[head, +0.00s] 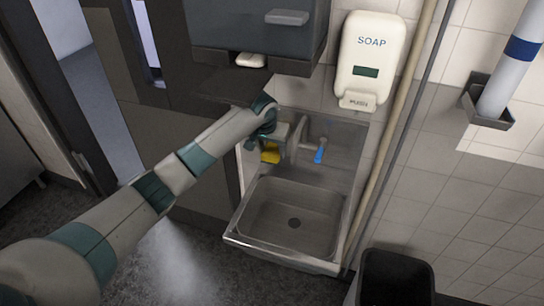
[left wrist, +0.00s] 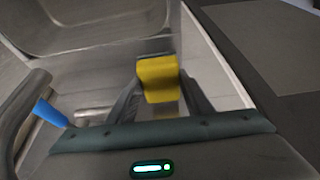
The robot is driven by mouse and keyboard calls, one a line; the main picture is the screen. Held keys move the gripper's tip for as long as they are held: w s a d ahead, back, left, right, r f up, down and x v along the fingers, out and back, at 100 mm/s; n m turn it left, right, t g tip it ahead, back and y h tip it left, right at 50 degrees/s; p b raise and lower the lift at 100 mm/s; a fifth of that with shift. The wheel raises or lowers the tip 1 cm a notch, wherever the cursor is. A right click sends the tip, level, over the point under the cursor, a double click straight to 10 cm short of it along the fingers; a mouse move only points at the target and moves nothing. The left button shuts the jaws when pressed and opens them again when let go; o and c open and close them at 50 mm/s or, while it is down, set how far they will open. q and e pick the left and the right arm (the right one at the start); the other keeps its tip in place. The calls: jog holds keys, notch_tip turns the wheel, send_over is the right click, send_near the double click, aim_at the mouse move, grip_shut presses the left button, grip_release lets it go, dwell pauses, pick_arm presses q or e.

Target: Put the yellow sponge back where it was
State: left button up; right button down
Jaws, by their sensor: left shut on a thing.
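The yellow sponge (head: 270,153) is at the back left of the metal sink (head: 262,215), by the faucet. In the left wrist view the sponge (left wrist: 158,78) sits between the two fingers of my left gripper (left wrist: 160,90). The left gripper (head: 268,142) is shut on it, with the arm reaching in from the left. I cannot tell whether the sponge touches the sink ledge below. My right gripper is not in view.
The faucet (head: 308,143) with a blue-tipped handle (head: 319,156) stands just right of the gripper. A soap dispenser (head: 370,58) and a dark towel dispenser (head: 255,30) hang above. A black bin (head: 395,278) stands at the lower right. The sink basin is empty.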

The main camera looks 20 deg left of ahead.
aim_at(270, 154)
pick_arm(q)
jog(key=shift+f, duration=0.45)
jog(key=shift+f, duration=0.1)
notch_tip(270, 154, down, 3)
jog(key=shift+r+p, duration=0.2)
jog(key=shift+p, duration=0.6)
jog(key=shift+w+f+p, duration=0.1)
jog(key=shift+f+p, duration=0.1)
jog(key=shift+p, duration=0.1)
jog(key=shift+f, duration=0.25)
jog(key=shift+w+f, duration=0.1)
jog(key=shift+f, duration=0.15)
